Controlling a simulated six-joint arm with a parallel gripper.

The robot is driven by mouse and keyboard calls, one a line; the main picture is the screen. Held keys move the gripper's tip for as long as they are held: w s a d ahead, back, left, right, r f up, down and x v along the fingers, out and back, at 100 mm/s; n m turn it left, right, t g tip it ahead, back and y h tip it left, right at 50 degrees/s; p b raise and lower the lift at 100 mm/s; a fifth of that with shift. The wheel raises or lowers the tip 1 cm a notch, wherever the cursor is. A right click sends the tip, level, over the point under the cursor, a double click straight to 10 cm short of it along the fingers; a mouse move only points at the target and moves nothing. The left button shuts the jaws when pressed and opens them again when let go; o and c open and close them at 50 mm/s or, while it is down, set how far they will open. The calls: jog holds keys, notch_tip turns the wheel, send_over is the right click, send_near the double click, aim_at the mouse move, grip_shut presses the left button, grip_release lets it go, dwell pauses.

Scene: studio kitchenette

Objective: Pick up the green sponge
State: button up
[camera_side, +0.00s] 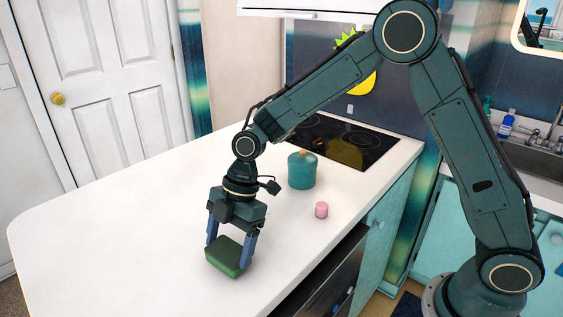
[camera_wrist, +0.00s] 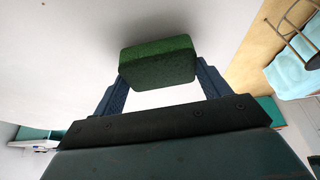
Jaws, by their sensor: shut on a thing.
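In the wrist view the sponge (camera_wrist: 157,61) sits between the two fingertips of my gripper (camera_wrist: 160,75). I cannot tell for sure whether the sponge's underside touches the counter.
The white counter (camera_side: 110,230) is clear around the sponge. The wrist view shows a chair (camera_wrist: 295,35) beyond the counter.

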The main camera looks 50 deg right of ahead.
aim_at(229, 245)
notch_tip(229, 245, up, 19)
dwell(0.5)
dwell(0.4)
jog(key=shift+o, duration=0.8)
jog(key=shift+c, duration=0.5)
jog(key=w+d+f, duration=1.1)
jog(key=f, duration=0.1)
jog(key=shift+w, duration=0.35)
jog(key=shift+f, duration=0.15)
